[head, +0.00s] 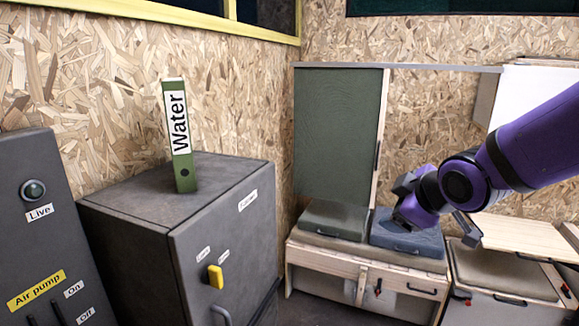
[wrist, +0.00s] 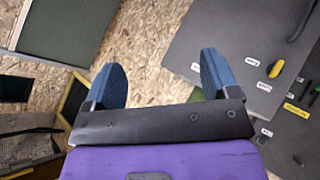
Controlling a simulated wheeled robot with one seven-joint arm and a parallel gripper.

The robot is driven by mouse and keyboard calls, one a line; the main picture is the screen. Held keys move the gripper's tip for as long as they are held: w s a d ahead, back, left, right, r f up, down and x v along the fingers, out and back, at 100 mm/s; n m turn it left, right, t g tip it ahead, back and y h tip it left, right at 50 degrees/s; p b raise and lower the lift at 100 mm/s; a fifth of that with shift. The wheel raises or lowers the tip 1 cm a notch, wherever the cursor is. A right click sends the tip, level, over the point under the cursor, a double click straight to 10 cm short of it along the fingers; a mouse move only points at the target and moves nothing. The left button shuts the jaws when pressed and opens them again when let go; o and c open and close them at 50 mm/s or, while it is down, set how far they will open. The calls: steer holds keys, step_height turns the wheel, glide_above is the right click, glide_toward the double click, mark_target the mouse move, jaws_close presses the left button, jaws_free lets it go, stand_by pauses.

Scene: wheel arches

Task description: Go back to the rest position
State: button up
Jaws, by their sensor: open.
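My gripper (wrist: 160,79) shows in the wrist view with its two blue fingers spread well apart. The fingers are hard to make out there. The gripper holds nothing and appears to touch nothing.
A green binder marked Water (head: 181,150) stands on a dark grey cabinet (head: 125,198) with a yellow knob (head: 215,277). An Air pump panel (head: 35,235) is at the left.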

steer(key=s+d+r+m+g, duration=0.1)
steer(key=s+d+r+m, duration=0.1)
steer(key=s, duration=0.4)
steer(key=s+d+r+m+g+h, duration=0.1)
steer(key=s+d+r+m+g, duration=0.1)
steer(key=s+d+m, duration=0.2)
steer(key=s+d+r+m+g+h, duration=0.1)
steer(key=s+d+r+m, duration=0.1)
steer(key=s+m, duration=0.4)
steer(key=s+d, duration=0.1)
steer(key=s, duration=0.2)
steer(key=shift+s+d+r, duration=0.25)
steer(key=shift+d+r, duration=0.05)
